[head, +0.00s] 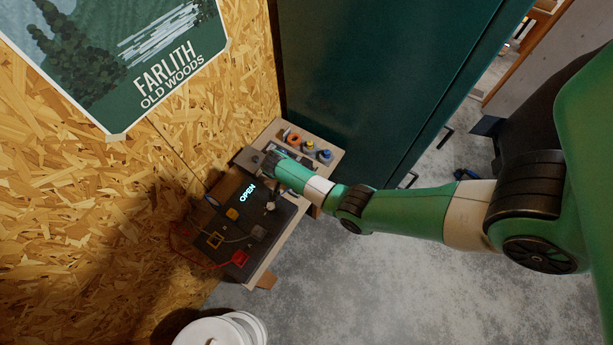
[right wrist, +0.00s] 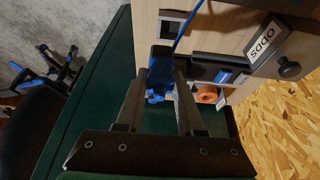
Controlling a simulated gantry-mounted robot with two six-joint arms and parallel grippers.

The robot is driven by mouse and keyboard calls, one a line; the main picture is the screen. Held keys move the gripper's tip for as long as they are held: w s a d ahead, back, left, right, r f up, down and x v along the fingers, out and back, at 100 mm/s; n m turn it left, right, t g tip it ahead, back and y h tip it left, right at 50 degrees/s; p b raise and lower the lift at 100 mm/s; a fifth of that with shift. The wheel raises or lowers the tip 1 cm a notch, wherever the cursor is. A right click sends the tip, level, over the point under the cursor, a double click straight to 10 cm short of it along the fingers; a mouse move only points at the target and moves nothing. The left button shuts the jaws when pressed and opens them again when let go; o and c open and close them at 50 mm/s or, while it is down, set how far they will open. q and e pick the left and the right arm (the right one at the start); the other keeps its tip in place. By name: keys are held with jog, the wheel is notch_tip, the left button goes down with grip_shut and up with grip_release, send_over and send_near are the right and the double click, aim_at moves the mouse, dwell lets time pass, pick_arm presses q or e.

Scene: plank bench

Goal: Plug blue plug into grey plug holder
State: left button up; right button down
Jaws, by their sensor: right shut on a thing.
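The blue plug (right wrist: 159,74) is between the fingers of my right gripper (right wrist: 160,88) in the right wrist view. It has a dark end, and a blue cable runs up past it. The right gripper is shut on it. In the head view the right gripper (head: 270,162) is over the far part of the bench, and the plug is hard to make out there. A small grey block (head: 258,232) sits on the dark panel, nearer than the gripper; I cannot tell surely that it is the grey plug holder. My left gripper is not in view.
The dark panel (head: 228,225) shows a lit "OPEN" sign, a yellow block (head: 232,213), a yellow frame (head: 215,240), a red block (head: 240,258) and loose cables. An orange ring (head: 293,139) and small pots stand at the far end. A green cabinet (head: 370,80) stands close behind.

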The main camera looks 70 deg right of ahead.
jog(key=shift+w+d+r, duration=0.15)
jog(key=shift+d+r, duration=0.05)
jog(key=shift+d, duration=0.25)
jog(key=shift+w+d+r, duration=0.1)
jog(key=shift+w+r, duration=0.1)
jog(key=shift+w, duration=0.05)
jog(key=shift+w+a, duration=0.2)
jog(key=shift+a, duration=0.2)
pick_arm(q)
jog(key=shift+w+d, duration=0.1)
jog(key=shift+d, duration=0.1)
pick_arm(e)
jog(key=shift+r, duration=0.1)
notch_tip(320, 180, down, 6)
jog(key=b, duration=0.4)
jog(key=shift+d, duration=0.1)
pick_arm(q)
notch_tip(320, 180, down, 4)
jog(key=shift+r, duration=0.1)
